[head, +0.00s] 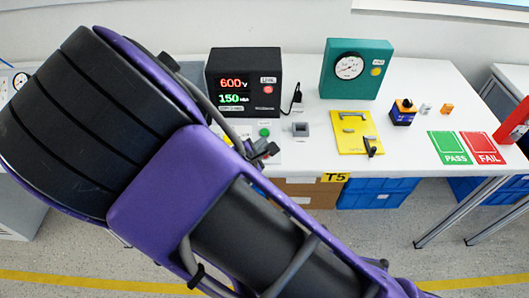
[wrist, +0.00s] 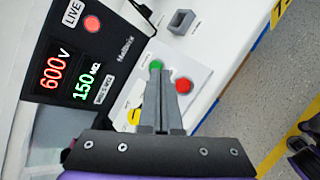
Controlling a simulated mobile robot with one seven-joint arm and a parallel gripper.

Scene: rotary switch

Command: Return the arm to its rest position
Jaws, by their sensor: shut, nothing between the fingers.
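My gripper (head: 266,151) is at the front of the white table, beside a small panel with a green button (head: 264,132). In the wrist view its two fingers (wrist: 158,78) are together with nothing between them. Their tips overlap the panel near the green button (wrist: 156,65), with a red button (wrist: 184,86) just to the right. I cannot tell whether they touch the panel. My purple and black arm stretches across the left and lower part of the head view. The black tester (head: 243,82) reads 600 V and 150 MΩ, also seen in the wrist view (wrist: 75,60).
A grey socket block (head: 300,129), yellow plate with handles (head: 352,140), teal gauge box (head: 357,70) and small blue-orange part (head: 403,112) stand to the right. Green PASS (head: 449,147) and red FAIL (head: 482,148) mats lie beyond. Blue crates (head: 375,193) sit under the table.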

